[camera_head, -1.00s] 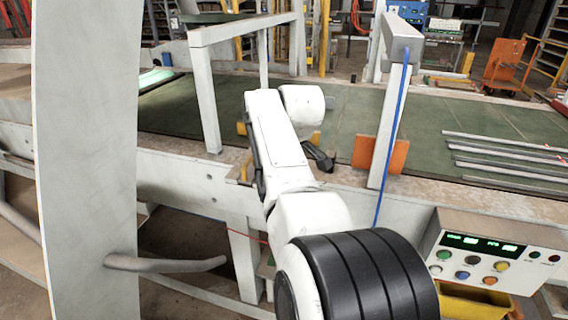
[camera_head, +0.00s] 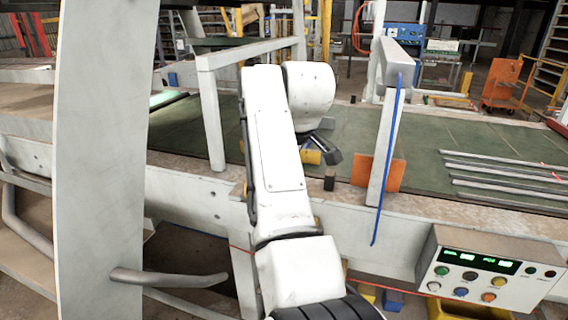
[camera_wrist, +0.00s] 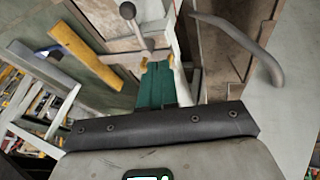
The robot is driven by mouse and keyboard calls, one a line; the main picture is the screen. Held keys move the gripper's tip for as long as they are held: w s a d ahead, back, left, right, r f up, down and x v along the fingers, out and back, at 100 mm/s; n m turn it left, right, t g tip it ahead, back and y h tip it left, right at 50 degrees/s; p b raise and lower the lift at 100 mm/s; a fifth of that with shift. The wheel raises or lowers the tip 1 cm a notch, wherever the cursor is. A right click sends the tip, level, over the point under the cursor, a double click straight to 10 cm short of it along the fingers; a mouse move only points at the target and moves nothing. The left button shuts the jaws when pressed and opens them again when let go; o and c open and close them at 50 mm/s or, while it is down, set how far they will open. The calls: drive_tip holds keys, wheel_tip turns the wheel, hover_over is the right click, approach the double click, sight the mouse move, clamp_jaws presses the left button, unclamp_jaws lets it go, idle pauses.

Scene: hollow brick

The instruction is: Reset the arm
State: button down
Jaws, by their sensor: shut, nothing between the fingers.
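My arm is in the middle of the head view, reaching over the near edge of the green-topped table (camera_head: 430,140). My gripper (camera_head: 334,157) is dark and hangs under the white wrist, above the table near its front edge. It is shut and empty. In the wrist view its teal fingers (camera_wrist: 156,66) are together, with nothing held between them. A small dark block (camera_head: 330,180) stands on the table edge just below the gripper in the head view.
A yellow bar (camera_head: 310,157) lies behind the wrist. A grey frame post (camera_head: 212,120) stands left, and another post (camera_head: 383,145) with an orange plate (camera_head: 390,172) stands right. Metal strips (camera_head: 500,172) lie at right. A control panel (camera_head: 490,268) is front right.

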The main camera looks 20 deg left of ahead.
drive_tip(key=s+d+f+m+h, duration=0.1)
drive_tip(key=s+d+f+m, duration=0.25)
drive_tip(key=d+f, duration=0.9)
drive_tip(key=s+d+f+m+h, duration=0.15)
drive_tip(key=d+f+m, duration=0.25)
drive_tip(key=d+f, duration=0.85)
drive_tip(key=s+d+f+m+g, duration=0.1)
drive_tip(key=s+d+f+m, duration=0.1)
drive_tip(key=s+d+f, duration=0.35)
drive_tip(key=s+d+f+m, duration=0.2)
drive_tip(key=s+d+f, duration=0.1)
drive_tip(key=s+d, duration=0.45)
drive_tip(key=s+d+f+m+g, duration=0.1)
drive_tip(key=s+d+m, duration=0.2)
drive_tip(key=s, duration=1)
drive_tip(key=s+d+f+m+g+h, duration=0.1)
drive_tip(key=s+d+m, duration=0.2)
drive_tip(key=s, duration=1)
drive_tip(key=d, duration=0.3)
drive_tip(key=shift+s+d+f, duration=0.2)
drive_tip(key=shift+s+f, duration=0.05)
drive_tip(key=shift+f, duration=0.15)
